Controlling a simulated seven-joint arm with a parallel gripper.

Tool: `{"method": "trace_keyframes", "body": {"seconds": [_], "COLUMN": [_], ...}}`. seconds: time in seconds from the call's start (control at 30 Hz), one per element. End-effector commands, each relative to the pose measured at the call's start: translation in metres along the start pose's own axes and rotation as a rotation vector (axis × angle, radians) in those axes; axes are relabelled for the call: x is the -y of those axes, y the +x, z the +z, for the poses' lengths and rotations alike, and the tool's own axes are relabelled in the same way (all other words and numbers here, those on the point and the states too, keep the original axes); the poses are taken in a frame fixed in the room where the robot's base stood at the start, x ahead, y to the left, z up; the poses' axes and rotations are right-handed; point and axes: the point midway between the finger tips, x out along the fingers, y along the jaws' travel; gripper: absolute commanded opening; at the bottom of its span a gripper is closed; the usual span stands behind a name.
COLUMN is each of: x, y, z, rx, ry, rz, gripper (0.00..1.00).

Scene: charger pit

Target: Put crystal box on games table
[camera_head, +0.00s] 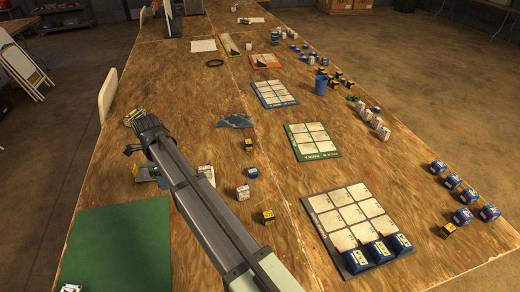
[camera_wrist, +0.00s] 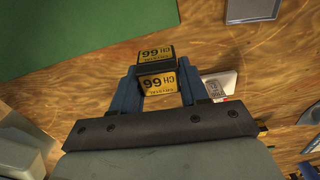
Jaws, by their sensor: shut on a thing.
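A black-and-yellow crystal box (camera_wrist: 157,82) with "CRYSTAL CH 66" on its label is between the fingers of my gripper (camera_wrist: 157,68). The blue-grey fingers press on its two sides. In the head view, my gripper hangs over the left part of the long wooden table (camera_head: 185,80), and the held box is not clear there. I cannot tell whether the box touches the table below. No surface is marked as a games table. A long seam runs down the wooden top, and printed boards such as the green grid board (camera_head: 312,142) lie to its right.
A large green mat (camera_head: 115,250) lies at the near left. Small black-and-yellow boxes (camera_head: 249,144) and white boxes (camera_head: 243,192) stand near my arm. A blue cup (camera_head: 321,84) stands farther back. Bare wood lies between the boards.

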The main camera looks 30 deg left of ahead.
Motion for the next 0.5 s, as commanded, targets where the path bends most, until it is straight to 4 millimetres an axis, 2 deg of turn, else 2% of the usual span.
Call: {"method": "trace_keyframes", "body": {"seconds": [0.17,0.27,0.5], "x": [0.008,0.019,0.053], "y": [0.0,0.0,0.0], "z": [-0.014,-0.037,-0.119], "rx": [-0.006,-0.009,-0.016], "ry": [0.02,0.05,0.159], "rz": [-0.001,-0.001,0.0], "gripper": [0.15,0.15,0.15]}}
